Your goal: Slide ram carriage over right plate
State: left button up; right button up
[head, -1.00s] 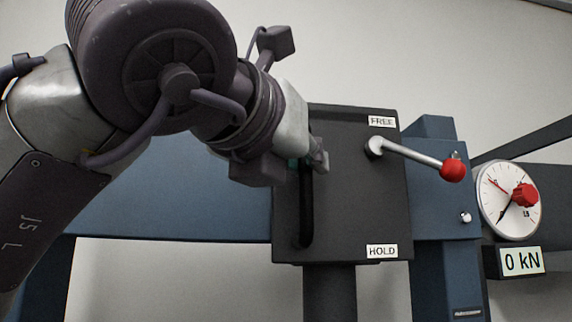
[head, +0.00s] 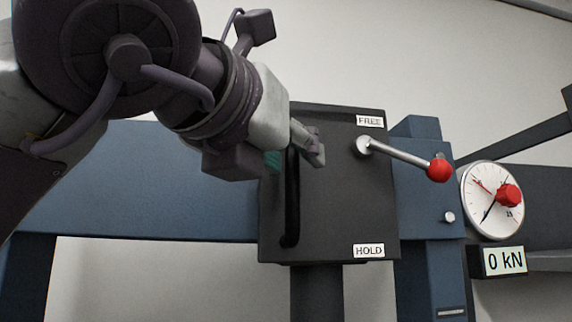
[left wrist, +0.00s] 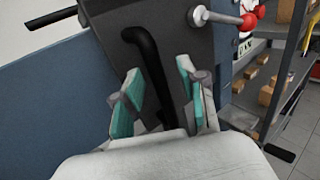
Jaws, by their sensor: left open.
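The ram carriage (head: 335,225) is a dark box on the blue press beam (head: 150,190). It has a vertical black handle (head: 291,205) on its front left and a dark ram (head: 317,290) below. In the left wrist view, the handle (left wrist: 150,70) runs down toward the space between the teal-padded fingers. My left gripper (head: 295,150) is open at the handle's upper part; contact cannot be told. My right gripper is out of view. The right plate is not in view.
A lever with a red knob (head: 438,170) points right from the carriage, nearer the FREE label (head: 369,121) than HOLD (head: 368,251). A round gauge (head: 492,200) and a 0 kN display (head: 503,262) are at right. Shelves with boxes (left wrist: 270,90) show in the wrist view.

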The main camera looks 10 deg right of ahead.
pick_arm(q)
jog(key=v, duration=1)
jog(key=shift+s, duration=0.2)
